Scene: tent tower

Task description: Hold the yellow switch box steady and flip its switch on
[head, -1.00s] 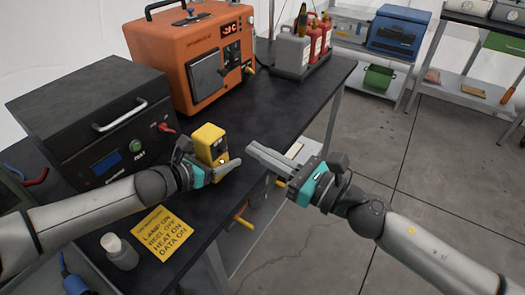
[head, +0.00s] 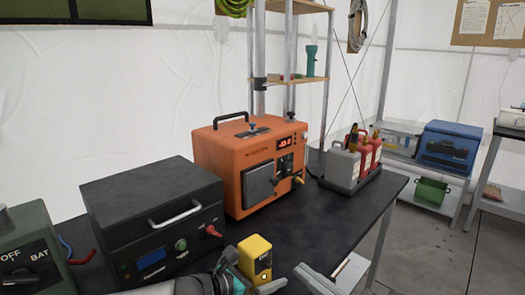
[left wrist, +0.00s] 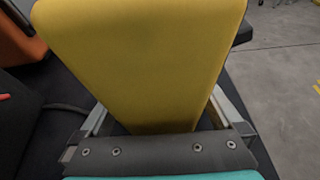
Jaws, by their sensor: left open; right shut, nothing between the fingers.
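The yellow switch box (head: 255,257) stands on the black workbench near the bottom of the head view. It has a small light and dark detail low on its front face, but I cannot make out the switch position. My left gripper (head: 250,276) is open, with its fingers on either side of the box. In the left wrist view the yellow box (left wrist: 145,50) fills the middle between the fingers (left wrist: 160,112). I cannot tell whether they touch it. My right gripper (head: 300,270) is shut and empty, just right of the box. The rest of it is cut off.
A black unit (head: 150,215) with a handle and an orange machine (head: 215,150) with a red display stand behind the box. A green unit (head: 35,245) is at the left. Several jugs (head: 355,160) stand in a tray.

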